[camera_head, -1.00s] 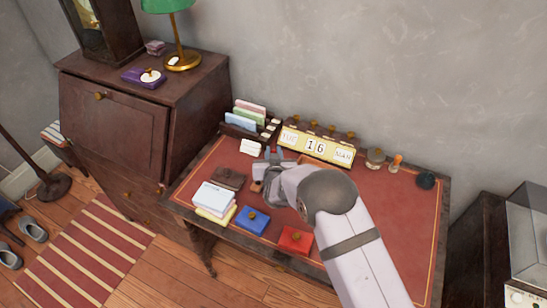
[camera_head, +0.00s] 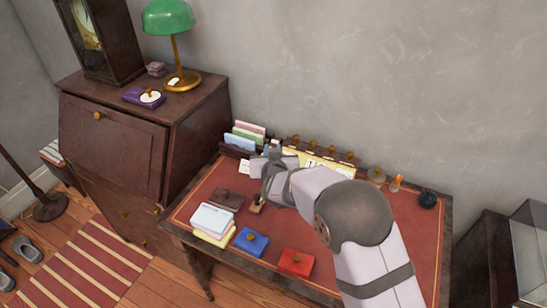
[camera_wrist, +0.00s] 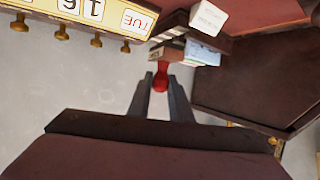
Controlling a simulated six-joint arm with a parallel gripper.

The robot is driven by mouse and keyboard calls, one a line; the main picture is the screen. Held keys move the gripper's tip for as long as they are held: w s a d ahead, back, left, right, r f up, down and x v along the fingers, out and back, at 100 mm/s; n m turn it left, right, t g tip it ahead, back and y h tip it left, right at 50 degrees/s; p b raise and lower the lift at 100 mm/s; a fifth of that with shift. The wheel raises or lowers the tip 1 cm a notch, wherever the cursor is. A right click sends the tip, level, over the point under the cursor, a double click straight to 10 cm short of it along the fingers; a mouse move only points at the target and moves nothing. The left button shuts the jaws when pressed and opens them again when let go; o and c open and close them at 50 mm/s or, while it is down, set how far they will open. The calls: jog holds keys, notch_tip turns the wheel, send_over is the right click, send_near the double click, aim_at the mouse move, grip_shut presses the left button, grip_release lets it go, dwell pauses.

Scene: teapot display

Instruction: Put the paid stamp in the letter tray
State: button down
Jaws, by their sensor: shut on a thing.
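My gripper (camera_head: 273,152) is high over the back of the desk, in front of the left end of the calendar. In the wrist view its fingers (camera_wrist: 160,95) are shut on a red, knob-shaped handle (camera_wrist: 160,80), which I take for the paid stamp; no lettering on it can be read. In the head view the held thing is hardly visible. A dark wooden holder with upright coloured letters (camera_head: 236,149), apparently the letter tray, stands just left of my gripper. Its letters show beyond the fingertips in the wrist view (camera_wrist: 202,52).
The calendar (camera_head: 318,160) and a row of knobbed stamps (camera_head: 325,146) stand along the back. A small wooden stamp (camera_head: 256,204), brown wallet (camera_head: 226,199), paper stack (camera_head: 212,219), blue pad (camera_head: 251,242) and red pad (camera_head: 296,262) lie in front.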

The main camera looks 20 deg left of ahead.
jog(key=shift+w+d+f, duration=0.1)
jog(key=w+d+r+m+h+b, duration=0.2)
jog(key=w+d+r+b, duration=0.15)
jog(key=d, duration=0.55)
jog(key=shift+t, duration=0.4)
jog(key=shift+s+d+f, duration=0.35)
jog(key=shift+s+f, duration=0.15)
jog(key=shift+f, duration=1.6)
jog(key=shift+s+d+f, duration=0.4)
jog(key=shift+s+f, duration=0.05)
jog(key=shift+f, duration=1.6)
jog(key=shift+s+d+f, duration=0.35)
jog(key=shift+s+f, duration=0.15)
jog(key=shift+f, duration=1.6)
jog(key=shift+f+b, duration=0.15)
jog(key=shift+b, duration=0.2)
jog(key=c, duration=1.6)
grip_release()
